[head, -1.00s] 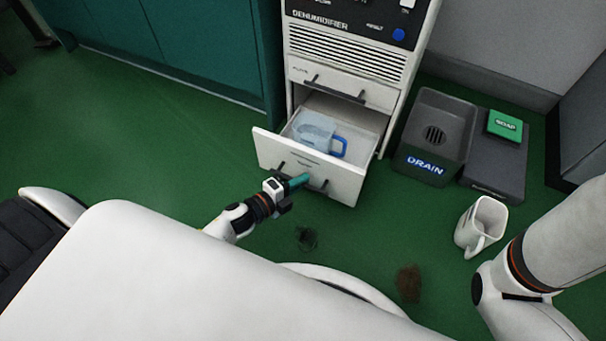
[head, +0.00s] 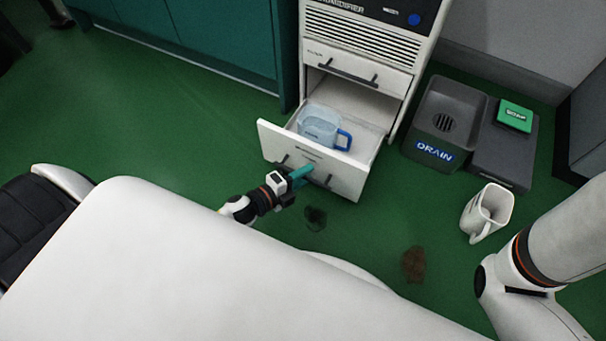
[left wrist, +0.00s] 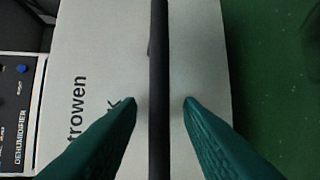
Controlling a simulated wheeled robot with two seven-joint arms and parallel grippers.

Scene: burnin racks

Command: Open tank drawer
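The tank drawer (head: 345,182) of the white dehumidifier (head: 357,42) stands pulled well out. A clear tank (head: 318,127) with a blue handle (head: 344,141) sits inside it. My left gripper (head: 303,174) is at the drawer front. In the left wrist view, its teal fingers (left wrist: 160,102) straddle the dark bar handle (left wrist: 158,60), with a visible gap on each side, so it is open around the handle. In the head view the fingers partly hide the handle. My right arm shows at the right edge, but its gripper is out of view.
A closed upper drawer (head: 382,80) is above the tank drawer. A white mug (head: 486,212), a brown clump (head: 413,264) and a dark spot (head: 316,218) are on the green floor.

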